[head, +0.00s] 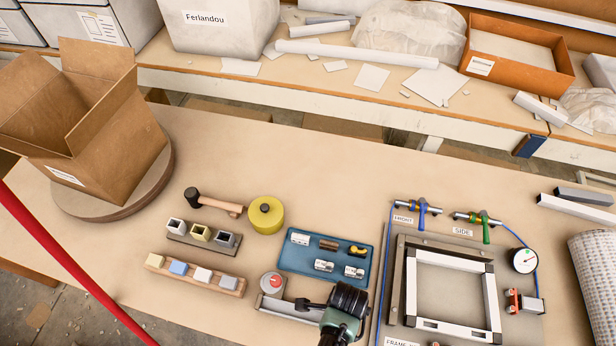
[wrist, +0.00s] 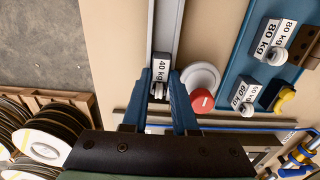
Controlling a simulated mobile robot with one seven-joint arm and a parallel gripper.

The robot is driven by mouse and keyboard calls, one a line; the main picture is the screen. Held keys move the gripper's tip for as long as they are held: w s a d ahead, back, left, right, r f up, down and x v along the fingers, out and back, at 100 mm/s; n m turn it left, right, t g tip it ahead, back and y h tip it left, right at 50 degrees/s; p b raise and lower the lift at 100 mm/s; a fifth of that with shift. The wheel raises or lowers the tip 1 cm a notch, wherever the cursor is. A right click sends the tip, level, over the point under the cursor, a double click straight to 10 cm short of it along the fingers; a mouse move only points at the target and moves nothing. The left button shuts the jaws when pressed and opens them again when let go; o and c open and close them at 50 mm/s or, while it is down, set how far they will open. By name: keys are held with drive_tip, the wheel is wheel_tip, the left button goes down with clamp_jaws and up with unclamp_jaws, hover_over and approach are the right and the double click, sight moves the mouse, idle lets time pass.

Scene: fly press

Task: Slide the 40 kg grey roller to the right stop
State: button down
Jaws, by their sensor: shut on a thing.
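The grey 40 kg roller (wrist: 160,70), with a white knob, sits at the rail between the two blue fingers of my gripper (wrist: 160,95) in the wrist view. My gripper is shut on it. In the head view my gripper (head: 306,304) is at the grey rail (head: 274,303), and the roller cannot be made out there. The rail (wrist: 166,25) runs away from the roller to the top of the wrist view. The right stop cannot be made out, and my gripper and arm cover the right part of the rail.
A red button on a pale round base (head: 271,281) is close beside the rail. A blue tray (head: 287,263) with several labelled rollers lies behind it. A wooden block rack (head: 196,283) is to the left, and a frame fixture (head: 397,290) is to the right.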

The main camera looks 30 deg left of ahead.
drive_tip(key=shift+d, duration=0.15)
drive_tip(key=shift+w+d, duration=0.3)
drive_tip(key=shift+d, duration=0.45)
drive_tip(key=c, duration=0.6)
unclamp_jaws()
drive_tip(key=shift+c, duration=1.4)
drive_tip(key=shift+r+p, duration=3.55)
drive_tip(key=shift+p, duration=0.05)
